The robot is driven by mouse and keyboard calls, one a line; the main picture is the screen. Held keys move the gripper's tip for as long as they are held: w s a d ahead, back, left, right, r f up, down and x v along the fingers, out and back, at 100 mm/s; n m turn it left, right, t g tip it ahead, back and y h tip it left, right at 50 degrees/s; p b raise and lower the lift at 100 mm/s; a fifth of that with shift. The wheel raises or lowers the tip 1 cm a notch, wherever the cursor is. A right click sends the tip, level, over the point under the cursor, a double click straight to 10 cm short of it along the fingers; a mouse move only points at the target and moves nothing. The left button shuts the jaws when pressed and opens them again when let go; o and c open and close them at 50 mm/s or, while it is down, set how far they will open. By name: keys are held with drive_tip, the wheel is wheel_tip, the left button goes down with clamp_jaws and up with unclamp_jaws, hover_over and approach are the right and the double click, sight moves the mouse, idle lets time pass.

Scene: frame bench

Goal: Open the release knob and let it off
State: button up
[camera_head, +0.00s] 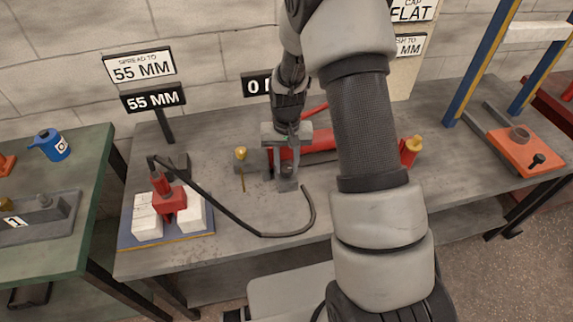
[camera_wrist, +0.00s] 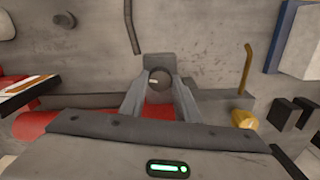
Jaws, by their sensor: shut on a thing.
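My gripper (camera_head: 286,172) reaches down to the end of a red hand pump (camera_head: 322,143) on the grey bench. In the wrist view, my gripper's fingers (camera_wrist: 158,92) are shut on a small round dark knob (camera_wrist: 158,79) set at a grey block. My arm hides part of the pump in the head view. Left on the bench, a red spreader (camera_head: 169,196) sits between white blocks (camera_head: 147,217) on a blue-edged plate. A second display (camera_head: 256,84) is partly hidden and begins with 0.
A black hose (camera_head: 235,220) loops from the spreader across the bench front. A yellow fitting with a thin brass rod (camera_head: 241,153) stands left of my gripper. A blue-and-yellow press frame (camera_head: 482,62) stands at the right. A green bench (camera_head: 84,205) is at the left.

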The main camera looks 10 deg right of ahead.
drive_tip(key=shift+n, duration=0.5)
drive_tip(key=o, duration=1)
drive_tip(key=shift+o, duration=0.2)
drive_tip(key=shift+r, duration=0.15)
wheel_tip(320, 180, up, 17)
drive_tip(key=p, duration=0.2)
drive_tip(key=shift+r, duration=0.1)
wheel_tip(320, 180, up, 18)
drive_tip(key=t+p, duration=0.3)
drive_tip(key=p, duration=0.2)
hover_over(287, 168)
drive_tip(key=s, duration=1)
drive_tip(key=s+r+n+t+p, duration=0.1)
drive_tip(key=s+r+t+p, duration=0.1)
drive_tip(key=s+r+p, duration=0.3)
drive_tip(key=s+r, duration=0.3)
drive_tip(key=s, duration=0.4)
drive_tip(key=shift+s+t, duration=0.25)
drive_tip(key=shift+t, duration=0.05)
